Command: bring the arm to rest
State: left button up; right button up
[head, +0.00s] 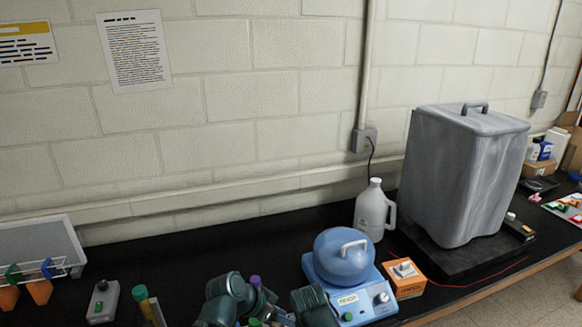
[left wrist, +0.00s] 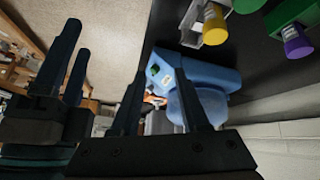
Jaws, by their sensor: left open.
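My left gripper (left wrist: 160,78) is open in the left wrist view, its two dark fingers standing apart. I see nothing held between them; a blue appliance lies beyond. In the head view, dark green arm links of mine reach in at the bottom, low over the black bench, just left of the blue appliance. The left fingertips are hard to make out there. A second pair of dark fingers, seemingly my right gripper (left wrist: 70,62), shows at the left of the left wrist view; whether it is open or shut is unclear.
A blue domed appliance (head: 343,257), orange box (head: 404,278), white jug (head: 374,212) and large grey container (head: 465,175) stand along the bench (head: 190,262). Purple- and green-capped items crowd beside my arm. A grey device (head: 103,301) and white rack (head: 45,245) are left. Bare bench lies behind.

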pick_arm(q)
jog(key=s+a+f+n+g+y, duration=0.1)
jog(key=s+a+f+n+y, duration=0.15)
jog(key=a+n, duration=0.4)
jog(key=s+a+f+n+g+y, duration=0.15)
jog(key=a+n+y, duration=0.25)
jog(key=a, duration=0.5)
jog(key=s+d+f+m+b, duration=0.2)
jog(key=d+f+b, duration=0.1)
jog(key=d, duration=0.2)
jog(key=s+d+f+m+g+y+b, duration=0.1)
jog(key=s+d+f+m+b, duration=0.1)
jog(key=d, duration=0.4)
notch_tip(320, 180, down, 2)
jog(key=shift+s+f+b, duration=0.15)
jog(key=shift+s+b, duration=0.6)
jog(key=shift+b, duration=0.2)
